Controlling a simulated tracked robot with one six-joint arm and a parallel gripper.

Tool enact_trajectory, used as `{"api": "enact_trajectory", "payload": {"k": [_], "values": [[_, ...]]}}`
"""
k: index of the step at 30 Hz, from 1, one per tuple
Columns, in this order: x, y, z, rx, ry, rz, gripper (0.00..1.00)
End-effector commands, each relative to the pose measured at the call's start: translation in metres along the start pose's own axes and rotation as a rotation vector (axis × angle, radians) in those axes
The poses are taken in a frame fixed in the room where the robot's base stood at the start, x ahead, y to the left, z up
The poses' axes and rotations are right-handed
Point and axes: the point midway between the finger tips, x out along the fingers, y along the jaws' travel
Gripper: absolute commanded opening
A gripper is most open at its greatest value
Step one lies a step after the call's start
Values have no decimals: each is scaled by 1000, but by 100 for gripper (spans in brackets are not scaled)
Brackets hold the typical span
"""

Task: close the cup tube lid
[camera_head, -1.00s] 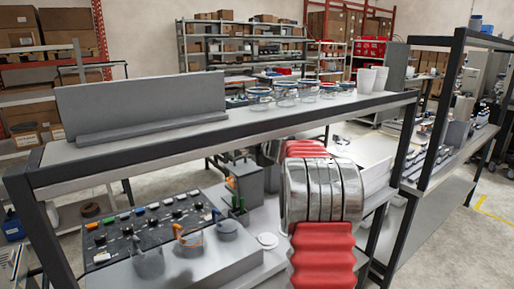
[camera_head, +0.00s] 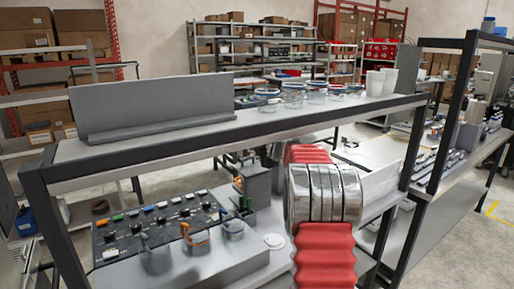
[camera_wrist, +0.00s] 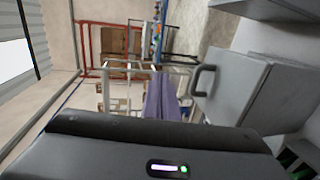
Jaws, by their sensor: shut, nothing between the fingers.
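I cannot pick out the cup tube or its lid with certainty in either view. In the wrist view, a grey box-like unit with a dark handle (camera_wrist: 232,88) stands at the right; I cannot tell whether it belongs to the tube. The dark grey body of my gripper (camera_wrist: 150,140) fills the bottom of the wrist view, shut and empty, with a small lit indicator. My metal and red arm crosses the head view and hides part of the lower shelf. The gripper end is hidden there.
The upper shelf (camera_head: 230,133) carries a grey upright panel (camera_head: 150,106), several glass bowls (camera_head: 294,94) and white cups (camera_head: 375,82). Below stand a black control panel (camera_head: 155,226) and a grey dispenser (camera_head: 257,184). A dark shelf post (camera_head: 408,150) stands right of my arm. Open floor shows at far right.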

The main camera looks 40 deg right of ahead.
Motion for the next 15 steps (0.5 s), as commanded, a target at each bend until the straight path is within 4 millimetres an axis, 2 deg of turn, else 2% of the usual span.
{"api": "enact_trajectory", "payload": {"k": [5,15], "values": [[-11,0,0,1,-1,0,0],[-56,0,2,0,-3,0,0]]}}
